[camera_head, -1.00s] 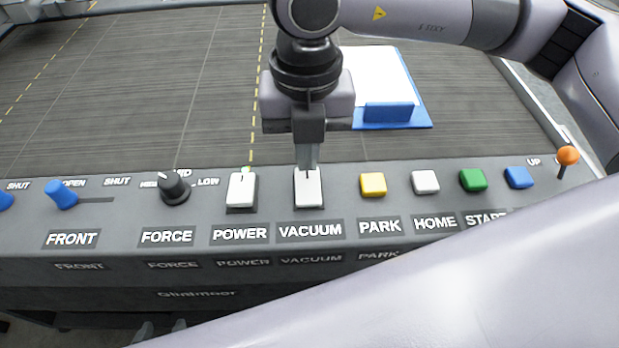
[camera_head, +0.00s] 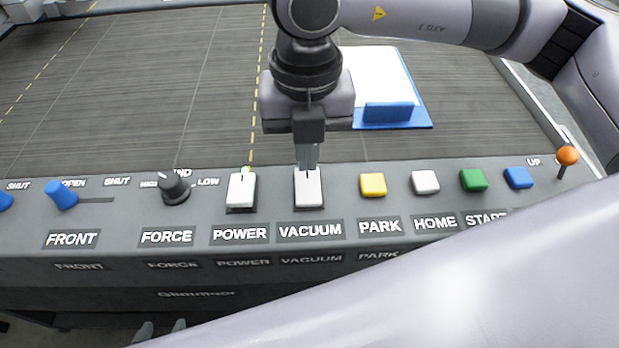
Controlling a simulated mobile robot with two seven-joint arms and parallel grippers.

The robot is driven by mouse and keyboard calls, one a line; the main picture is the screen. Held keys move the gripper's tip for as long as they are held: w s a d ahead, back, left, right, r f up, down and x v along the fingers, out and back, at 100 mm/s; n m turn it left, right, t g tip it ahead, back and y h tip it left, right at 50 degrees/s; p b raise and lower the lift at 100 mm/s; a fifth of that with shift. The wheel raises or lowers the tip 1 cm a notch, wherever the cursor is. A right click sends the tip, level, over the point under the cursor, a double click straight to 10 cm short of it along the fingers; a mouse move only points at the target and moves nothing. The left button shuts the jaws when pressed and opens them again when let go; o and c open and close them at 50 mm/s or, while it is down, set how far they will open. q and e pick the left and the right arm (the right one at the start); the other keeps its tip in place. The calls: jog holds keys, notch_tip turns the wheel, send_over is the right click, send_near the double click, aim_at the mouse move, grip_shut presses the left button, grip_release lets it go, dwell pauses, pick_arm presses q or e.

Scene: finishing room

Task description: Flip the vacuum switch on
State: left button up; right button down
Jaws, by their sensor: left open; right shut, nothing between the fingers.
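The vacuum switch is a white rocker (camera_head: 308,190) in a dark frame above the VACUUM label (camera_head: 310,231) on the grey control panel. My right gripper (camera_head: 307,166) is shut and empty. It points down with its fingertips at the rocker's far end; whether they touch it I cannot tell. The fingers hide the panel just behind the rocker, so no lamp shows there.
The white power rocker (camera_head: 241,190) stands close left, a green light behind it. The force knob (camera_head: 174,187) is further left. Right are the yellow PARK button (camera_head: 373,184) and white HOME button (camera_head: 425,182). A blue clipboard (camera_head: 389,112) lies on the dark bed.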

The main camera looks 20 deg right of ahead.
jog(key=shift+f+b, duration=1.1)
dwell(0.6)
jog(key=shift+r, duration=0.15)
jog(key=shift+r+p, duration=1.8)
jog(key=shift+r, duration=1.65)
